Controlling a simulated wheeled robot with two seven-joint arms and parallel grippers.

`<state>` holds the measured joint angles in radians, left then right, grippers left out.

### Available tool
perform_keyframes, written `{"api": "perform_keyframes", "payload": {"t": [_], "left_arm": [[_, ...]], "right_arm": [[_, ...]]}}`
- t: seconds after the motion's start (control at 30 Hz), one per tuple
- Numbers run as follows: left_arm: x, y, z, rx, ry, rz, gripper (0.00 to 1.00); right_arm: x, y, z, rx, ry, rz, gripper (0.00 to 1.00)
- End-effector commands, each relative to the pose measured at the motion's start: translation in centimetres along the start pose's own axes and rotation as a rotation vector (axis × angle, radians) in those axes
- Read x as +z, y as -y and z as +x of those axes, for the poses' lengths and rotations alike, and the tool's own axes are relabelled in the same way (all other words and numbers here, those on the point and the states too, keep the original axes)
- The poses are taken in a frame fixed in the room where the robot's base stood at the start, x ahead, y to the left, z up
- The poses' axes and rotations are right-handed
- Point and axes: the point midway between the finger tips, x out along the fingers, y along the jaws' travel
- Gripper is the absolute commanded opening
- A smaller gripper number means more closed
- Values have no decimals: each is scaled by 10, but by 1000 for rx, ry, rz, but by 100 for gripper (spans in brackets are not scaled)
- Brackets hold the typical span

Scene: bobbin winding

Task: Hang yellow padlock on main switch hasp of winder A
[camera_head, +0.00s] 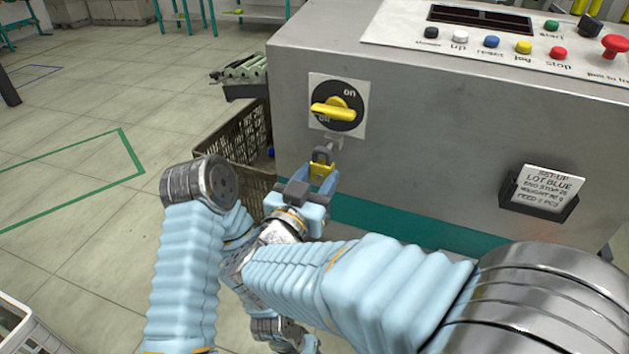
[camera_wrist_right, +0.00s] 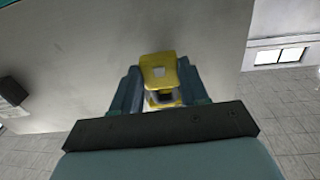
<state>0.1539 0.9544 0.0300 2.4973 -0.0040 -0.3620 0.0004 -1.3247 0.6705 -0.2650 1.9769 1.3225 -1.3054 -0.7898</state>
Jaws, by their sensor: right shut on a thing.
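The yellow padlock (camera_head: 321,169) is between the fingers of my right gripper (camera_head: 312,184), which is shut on it. The padlock is upright with its grey shackle on top, just below the main switch (camera_head: 337,108) of the winder. The switch has a yellow handle on a black disc. A small grey hasp (camera_head: 334,142) shows below the switch plate, close to the shackle; I cannot tell whether the shackle passes through it. In the right wrist view the padlock (camera_wrist_right: 159,72) sits between the two fingers (camera_wrist_right: 158,92) against the grey panel.
The grey winder cabinet (camera_head: 430,130) fills the right side, with a button panel (camera_head: 500,45) on top and a set-up card (camera_head: 545,187) in a holder. A dark mesh crate (camera_head: 232,140) stands beside the cabinet. The floor at left is open.

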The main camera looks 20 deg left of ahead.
Motion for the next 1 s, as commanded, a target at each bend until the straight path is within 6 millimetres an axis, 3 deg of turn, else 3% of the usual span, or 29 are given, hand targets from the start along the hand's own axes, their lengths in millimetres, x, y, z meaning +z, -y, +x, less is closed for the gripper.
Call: {"api": "perform_keyframes", "payload": {"t": [0.5,1.0], "left_arm": [[0,-1,-2,0,0,0,43],[0,-1,-3,0,0,0,43]], "right_arm": [[0,0,14,1,0,0,7],[0,0,16,1,0,0,7]]}}
